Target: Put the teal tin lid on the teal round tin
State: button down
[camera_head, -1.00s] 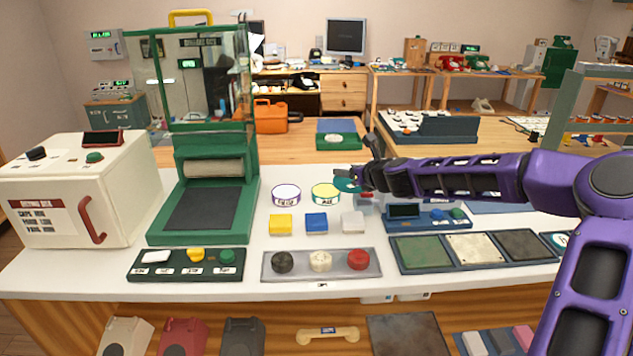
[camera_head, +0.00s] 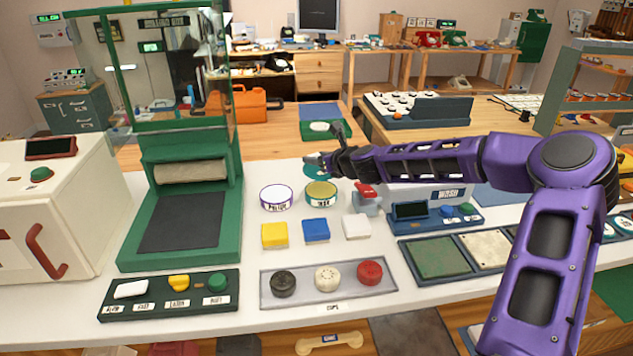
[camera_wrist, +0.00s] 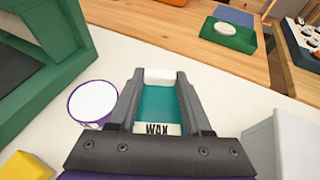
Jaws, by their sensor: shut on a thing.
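The teal tin lid (camera_head: 313,170) is at my gripper (camera_head: 322,159), behind the tins in the head view. In the wrist view my gripper (camera_wrist: 159,82) is shut, with a teal surface (camera_wrist: 158,103) and a white piece (camera_wrist: 160,76) between its fingers. A label reading WAX shows at the near side of the teal. The teal round tin (camera_head: 320,194) stands open on the white counter, with an olive-yellow top and a pale label. The lid is apart from it in the head view. I cannot make out the tin in the wrist view.
A purple-rimmed tin (camera_head: 276,198) stands just left of the teal tin; it also shows in the wrist view (camera_wrist: 93,103). Yellow (camera_head: 274,235), blue (camera_head: 316,230) and white (camera_head: 356,227) blocks sit in front. A green press (camera_head: 190,210) stands left. A grey-white device (camera_head: 366,200) stands right.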

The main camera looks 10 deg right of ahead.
aim_at(317, 186)
jog(key=shift+f+b, duration=0.5)
jog(key=shift+f, duration=2.5)
jog(key=shift+f, duration=0.15)
jog(key=shift+c, duration=1.7)
grip_release()
jog(key=p+v, duration=0.1)
jog(key=v, duration=1.1)
jog(key=shift+r, duration=0.25)
jog(key=shift+a, duration=0.1)
